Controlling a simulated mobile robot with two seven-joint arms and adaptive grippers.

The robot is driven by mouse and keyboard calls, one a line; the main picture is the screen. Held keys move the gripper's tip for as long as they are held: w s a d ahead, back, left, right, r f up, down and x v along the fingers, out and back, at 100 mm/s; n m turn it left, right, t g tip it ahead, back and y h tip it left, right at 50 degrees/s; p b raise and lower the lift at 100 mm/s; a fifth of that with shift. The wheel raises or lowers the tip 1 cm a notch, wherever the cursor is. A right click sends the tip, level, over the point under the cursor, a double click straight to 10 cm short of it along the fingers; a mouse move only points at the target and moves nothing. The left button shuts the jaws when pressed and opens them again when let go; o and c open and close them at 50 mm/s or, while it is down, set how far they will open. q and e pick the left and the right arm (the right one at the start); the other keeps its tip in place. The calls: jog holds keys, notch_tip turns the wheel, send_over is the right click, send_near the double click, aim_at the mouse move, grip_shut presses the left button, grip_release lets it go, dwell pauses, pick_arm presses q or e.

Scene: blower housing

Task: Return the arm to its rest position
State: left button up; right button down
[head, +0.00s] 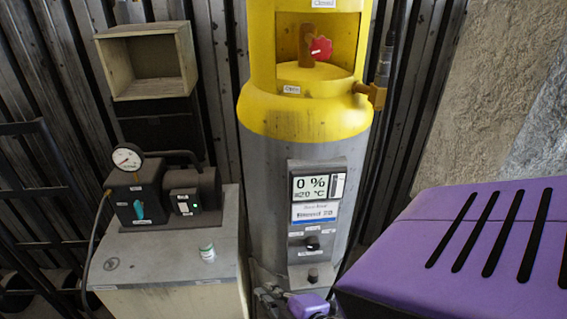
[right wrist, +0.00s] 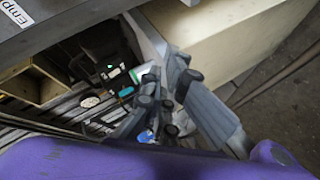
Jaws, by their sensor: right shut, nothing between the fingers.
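My right gripper (head: 268,296) is low in the head view, in front of the foot of the grey cylinder, with nothing held. Its grey fingers also show in the right wrist view (right wrist: 165,88), closed and empty. In the head view a large purple part of my own arm fills the lower right. I cannot tell from the head view whether the fingers touch the cylinder or the cabinet beside it. My left gripper is in neither view.
The tall cylinder (head: 262,170) has a yellow top, a red knob (head: 321,48) and a display (head: 317,187) reading 0 %. Left of it, a cabinet (head: 190,302) bears a pump with a gauge (head: 127,157) and a small jar (head: 207,253). An open box (head: 148,90) hangs behind.

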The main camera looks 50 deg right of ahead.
jog(key=shift+s+f, duration=0.1)
jog(key=shift+s, duration=0.1)
dwell(0.5)
pick_arm(q)
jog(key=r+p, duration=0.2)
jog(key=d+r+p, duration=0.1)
jog(key=p, duration=0.1)
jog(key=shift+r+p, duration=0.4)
pick_arm(e)
jog(key=s+a+f+m+g, duration=0.1)
jog(key=s+a+f+m, duration=0.1)
jog(key=s, duration=0.3)
jog(key=s+a+f+m+g+y, duration=0.1)
jog(key=s+a+f+m+g, duration=0.1)
jog(key=s+a+f+m, duration=0.1)
jog(key=s+a+f+m+g+y, duration=0.1)
jog(key=s+a+f+m, duration=0.2)
jog(key=s, duration=0.5)
jog(key=a+m, duration=0.1)
jog(key=a, duration=0.1)
jog(key=shift+s+a+m+g, duration=0.3)
jog(key=shift+s+a+g, duration=0.1)
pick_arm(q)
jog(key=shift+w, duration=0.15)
pick_arm(e)
jog(key=shift+f, duration=0.1)
